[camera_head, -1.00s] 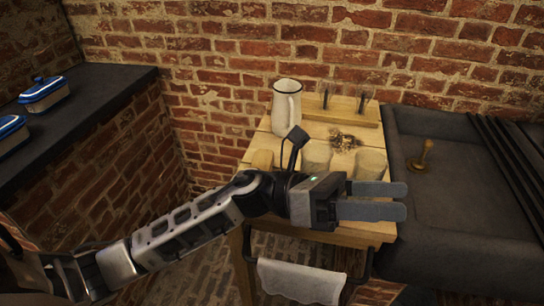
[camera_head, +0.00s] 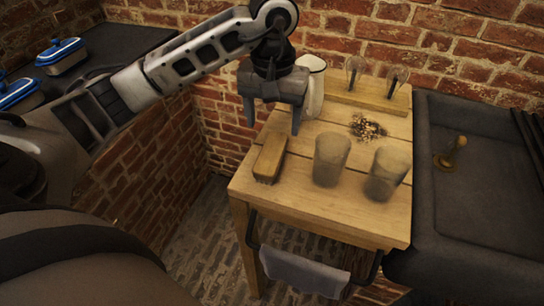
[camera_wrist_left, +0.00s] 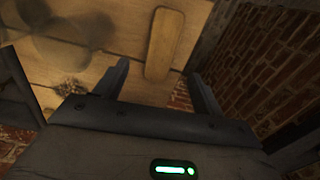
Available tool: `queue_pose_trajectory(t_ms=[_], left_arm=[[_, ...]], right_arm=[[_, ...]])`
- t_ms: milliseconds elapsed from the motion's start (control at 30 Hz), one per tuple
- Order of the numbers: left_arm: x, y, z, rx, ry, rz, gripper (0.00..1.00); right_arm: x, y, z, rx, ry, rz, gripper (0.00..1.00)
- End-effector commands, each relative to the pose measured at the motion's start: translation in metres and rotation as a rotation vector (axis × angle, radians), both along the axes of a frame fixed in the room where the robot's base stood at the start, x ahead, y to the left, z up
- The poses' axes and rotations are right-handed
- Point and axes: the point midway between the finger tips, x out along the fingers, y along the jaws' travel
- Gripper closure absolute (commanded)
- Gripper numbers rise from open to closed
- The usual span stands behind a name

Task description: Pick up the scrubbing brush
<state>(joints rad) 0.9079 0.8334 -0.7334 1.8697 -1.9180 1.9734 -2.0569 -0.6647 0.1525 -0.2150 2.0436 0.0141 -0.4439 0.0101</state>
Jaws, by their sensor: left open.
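The scrubbing brush (camera_head: 271,154) is a wooden block with dark bristles underneath. It lies near the left edge of the wooden table (camera_head: 320,208). In the left wrist view, the brush (camera_wrist_left: 163,45) shows as a long wooden bar ahead of the fingers. My left gripper (camera_head: 273,122) is open and empty, fingers pointing down, above and just behind the brush in the head view. In the left wrist view, the gripper (camera_wrist_left: 160,72) has its fingers apart, with the brush lying between their lines. My right gripper is not in view.
Two cloudy glass jars (camera_head: 331,158) (camera_head: 387,172) stand right of the brush. A white pitcher (camera_head: 314,85) stands behind the gripper. A small heap of bits (camera_head: 367,127) and a wooden stand (camera_head: 362,95) lie farther back. A dark sink (camera_head: 485,180) is at right.

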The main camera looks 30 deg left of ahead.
Motion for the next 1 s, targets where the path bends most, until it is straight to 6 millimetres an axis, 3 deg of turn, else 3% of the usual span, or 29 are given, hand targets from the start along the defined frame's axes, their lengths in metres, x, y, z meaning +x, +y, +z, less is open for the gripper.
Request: queue_pose_trajectory(t_ms=[133,367,700,1000], left_arm=[[-0.001,0.000,-0.025,0.000,0.004,0.001,0.31],[-0.001,0.000,-0.041,-0.001,0.001,0.002,0.31],[-0.004,0.001,-0.086,-0.003,0.001,0.002,0.31],[-0.003,0.001,-0.090,-0.002,-0.002,0.001,0.34]], right_arm=[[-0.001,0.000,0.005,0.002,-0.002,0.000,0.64],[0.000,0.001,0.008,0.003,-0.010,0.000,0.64],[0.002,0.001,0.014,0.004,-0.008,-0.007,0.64],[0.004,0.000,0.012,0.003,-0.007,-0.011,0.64]])
